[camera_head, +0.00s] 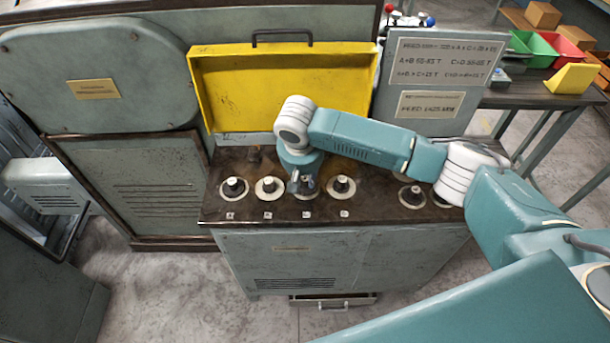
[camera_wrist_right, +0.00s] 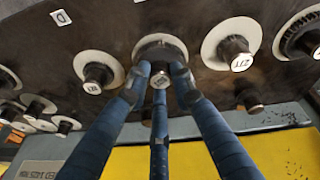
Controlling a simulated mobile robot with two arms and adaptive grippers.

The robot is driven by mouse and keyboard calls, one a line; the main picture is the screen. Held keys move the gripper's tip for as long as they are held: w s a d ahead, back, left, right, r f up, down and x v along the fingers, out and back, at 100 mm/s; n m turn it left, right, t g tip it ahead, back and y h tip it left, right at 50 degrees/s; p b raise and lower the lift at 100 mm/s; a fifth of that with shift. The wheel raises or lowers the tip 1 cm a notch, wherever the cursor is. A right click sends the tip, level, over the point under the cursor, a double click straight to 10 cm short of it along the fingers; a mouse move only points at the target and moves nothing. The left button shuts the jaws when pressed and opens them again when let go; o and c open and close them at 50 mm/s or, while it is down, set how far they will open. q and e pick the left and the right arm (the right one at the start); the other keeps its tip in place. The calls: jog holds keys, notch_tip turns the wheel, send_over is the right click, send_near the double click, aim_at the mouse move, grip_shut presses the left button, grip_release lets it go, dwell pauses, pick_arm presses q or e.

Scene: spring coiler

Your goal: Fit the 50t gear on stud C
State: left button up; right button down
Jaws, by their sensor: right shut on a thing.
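My right gripper (camera_head: 304,184) is over the third station from the left on the dark bench top (camera_head: 385,222), with its fingers pointing down. In the right wrist view its fingers (camera_wrist_right: 158,82) close around the hub of a pale gear (camera_wrist_right: 160,47), taken to be the 50t gear; its number is too small to read. A label, partly cut off, lies beside this gear at stud C, next to the D label (camera_wrist_right: 61,17). The stud is hidden under the gear and fingers. I cannot tell whether the gear sits fully down. My left gripper is not in view.
Pale gears with dark hubs stand close on both sides, at the D station (camera_head: 341,187) and the second station (camera_head: 269,187). A darker gear (camera_head: 233,188) is at far left. More gears (camera_head: 412,196) stand right, under my arm. A raised yellow cover (camera_head: 235,90) is behind.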

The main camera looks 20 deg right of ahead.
jog(key=shift+f, duration=0.45)
dwell(0.3)
jog(key=c, duration=1.4)
grip_release()
jog(key=w+d+p+v, duration=0.1)
jog(key=p+v, duration=0.5)
jog(key=v, duration=0.6)
jog(key=w+r+p+v, duration=0.1)
jog(key=w+p+v, duration=0.1)
jog(key=p+v, duration=0.5)
jog(key=v, duration=0.5)
jog(key=shift+d+r, duration=0.25)
jog(key=shift+d, duration=0.1)
